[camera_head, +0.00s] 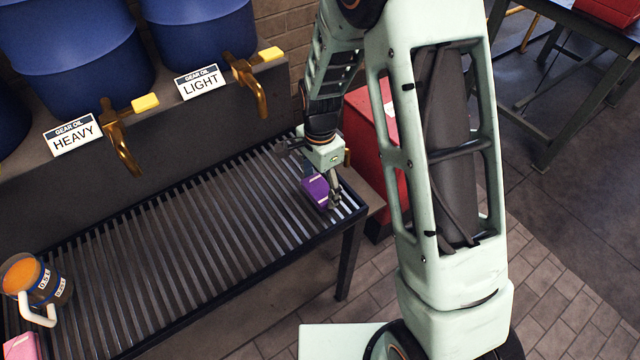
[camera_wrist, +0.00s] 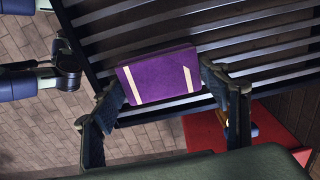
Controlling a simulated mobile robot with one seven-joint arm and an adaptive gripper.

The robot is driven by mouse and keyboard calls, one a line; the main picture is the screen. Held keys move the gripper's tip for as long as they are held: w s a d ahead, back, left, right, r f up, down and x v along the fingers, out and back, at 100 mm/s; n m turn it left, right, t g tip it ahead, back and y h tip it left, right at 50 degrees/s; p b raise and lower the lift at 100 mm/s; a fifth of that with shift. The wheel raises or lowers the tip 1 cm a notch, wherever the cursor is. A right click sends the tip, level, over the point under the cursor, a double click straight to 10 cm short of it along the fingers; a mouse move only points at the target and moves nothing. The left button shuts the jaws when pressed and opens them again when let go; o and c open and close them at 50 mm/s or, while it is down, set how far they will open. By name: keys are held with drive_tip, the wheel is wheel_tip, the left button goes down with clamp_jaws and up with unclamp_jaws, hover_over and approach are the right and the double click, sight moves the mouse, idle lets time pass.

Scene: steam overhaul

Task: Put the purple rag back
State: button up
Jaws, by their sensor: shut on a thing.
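The purple rag (camera_head: 316,190) is a folded block with pale stripes at the right end of the slatted rack (camera_head: 190,235). In the wrist view the rag (camera_wrist: 160,76) lies between my two fingers, which touch its two ends. My gripper (camera_head: 330,196) points down at the rack and is shut on the rag. In the wrist view the gripper (camera_wrist: 165,88) spans the rag with the slats just behind it. I cannot tell whether the rag rests on the slats or hangs slightly above them.
A jug with orange contents (camera_head: 38,282) and a pink block (camera_head: 20,346) are at the rack's left end. Brass taps (camera_head: 122,140) under blue drums (camera_head: 75,50) overhang the rack's back. A red cabinet (camera_head: 372,135) stands beyond its right end. The rack's middle is clear.

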sight(321, 188)
drive_tip(key=o, duration=0.6)
drive_tip(key=shift+f, duration=0.15)
drive_tip(key=o, duration=0.5)
wheel_tip(321, 188, up, 12)
drive_tip(key=shift+r+p, duration=0.25)
drive_tip(key=shift+p, duration=0.2)
drive_tip(key=shift+d, duration=0.1)
